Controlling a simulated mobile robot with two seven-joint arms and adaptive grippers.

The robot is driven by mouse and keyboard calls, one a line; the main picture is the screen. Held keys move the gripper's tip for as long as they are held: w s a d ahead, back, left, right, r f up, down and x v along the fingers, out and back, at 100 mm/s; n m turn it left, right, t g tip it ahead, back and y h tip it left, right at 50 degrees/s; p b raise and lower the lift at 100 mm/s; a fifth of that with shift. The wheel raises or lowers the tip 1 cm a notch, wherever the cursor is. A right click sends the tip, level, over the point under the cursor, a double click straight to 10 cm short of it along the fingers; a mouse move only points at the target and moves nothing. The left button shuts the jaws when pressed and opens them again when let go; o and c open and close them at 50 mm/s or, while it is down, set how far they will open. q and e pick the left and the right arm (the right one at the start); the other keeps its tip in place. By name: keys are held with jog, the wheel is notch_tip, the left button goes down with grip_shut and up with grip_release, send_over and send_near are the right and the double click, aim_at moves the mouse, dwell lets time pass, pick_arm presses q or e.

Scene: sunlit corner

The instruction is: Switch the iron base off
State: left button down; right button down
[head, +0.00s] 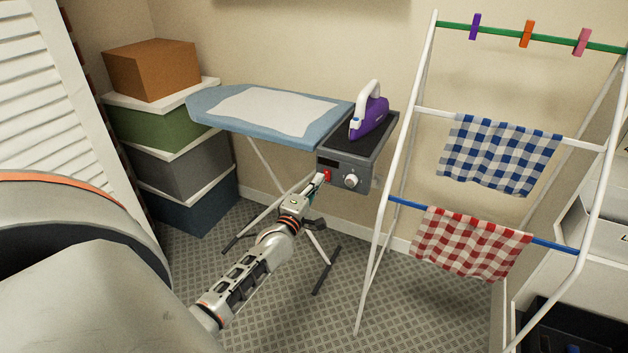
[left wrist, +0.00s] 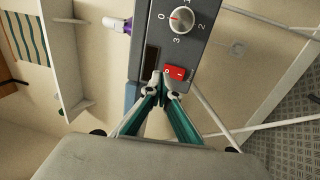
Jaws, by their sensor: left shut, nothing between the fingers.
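The iron base (head: 345,172) is a grey box at the right end of the ironing board. The purple iron (head: 370,117) stands on its dark top. Its front has a dark display, a red switch (head: 327,175) and a white round dial (head: 351,181). In the left wrist view the red switch (left wrist: 176,72) shows marks, and the dial (left wrist: 181,19) has its red line near 0. My left gripper (head: 319,181) is shut and empty, its tips at the switch; they show in the left wrist view (left wrist: 163,83). I cannot tell whether they touch it. My right gripper is not in view.
The blue ironing board (head: 215,104) stands against the back wall. A white drying rack (head: 385,200) with checked cloths stands close on the right. Stacked boxes (head: 170,165) are at the left. Patterned floor lies open in front.

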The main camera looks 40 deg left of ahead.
pick_arm(q)
jog(key=s+d+r+p, duration=0.1)
jog(key=s+d, duration=0.1)
jog(key=s, duration=0.8)
jog(key=shift+s+d+r+p, duration=0.15)
jog(key=shift+p, duration=0.15)
jog(key=s+d+f+m+g+h, duration=0.3)
jog(key=s+d+f+m+g, duration=0.1)
jog(key=s+d+f+m, duration=0.5)
jog(key=s+d+f+m+g+h, duration=0.4)
jog(key=s+d+f+m, duration=0.6)
jog(key=s+d+m, duration=0.4)
jog(key=d+m, duration=0.1)
jog(key=d, duration=0.3)
jog(key=shift+s+f+m+p, duration=0.2)
jog(key=shift+f+m+p, duration=0.1)
jog(key=shift+m+p, duration=0.1)
jog(key=shift+d, duration=0.1)
